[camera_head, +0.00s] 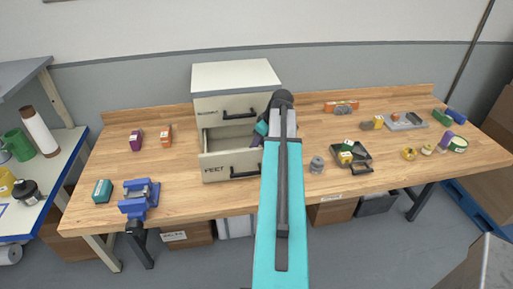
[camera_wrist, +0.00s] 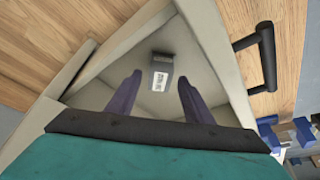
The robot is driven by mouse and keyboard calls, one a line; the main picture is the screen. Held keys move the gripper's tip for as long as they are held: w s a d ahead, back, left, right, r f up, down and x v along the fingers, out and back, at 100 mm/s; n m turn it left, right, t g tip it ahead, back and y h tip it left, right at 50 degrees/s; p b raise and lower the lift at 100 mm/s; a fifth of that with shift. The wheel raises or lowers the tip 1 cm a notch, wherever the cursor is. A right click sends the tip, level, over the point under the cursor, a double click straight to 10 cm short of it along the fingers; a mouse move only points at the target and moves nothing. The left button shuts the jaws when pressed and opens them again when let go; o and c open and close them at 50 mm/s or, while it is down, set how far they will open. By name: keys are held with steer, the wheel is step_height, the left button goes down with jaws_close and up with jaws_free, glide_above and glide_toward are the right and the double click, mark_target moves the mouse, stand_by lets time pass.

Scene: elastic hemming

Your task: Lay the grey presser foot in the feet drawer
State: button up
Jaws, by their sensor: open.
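The feet drawer (camera_head: 231,166), labelled FEET, is pulled open at the bottom of the beige cabinet; its inside also shows in the wrist view (camera_wrist: 205,75). A small dark grey piece with a white printed label (camera_wrist: 161,72), which looks like the grey presser foot, lies on the drawer floor in the wrist view. My gripper (camera_wrist: 160,80) is open above the drawer, its two dark purple fingers pointing down to either side of the grey piece and apart from it. In the head view my arm covers most of the gripper and the drawer's right end.
The beige cabinet (camera_head: 236,78) has a closed upper drawer above the open one. A blue vise (camera_head: 139,198) stands at the bench's front left. A black tray (camera_head: 351,154) with small items and a grey spool (camera_head: 317,164) lie right of my arm. Bench front centre-left is clear.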

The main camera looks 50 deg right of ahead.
steer(key=b+v, duration=0.2)
steer(key=v, duration=0.7)
steer(key=shift+r, duration=0.25)
stand_by(0.7)
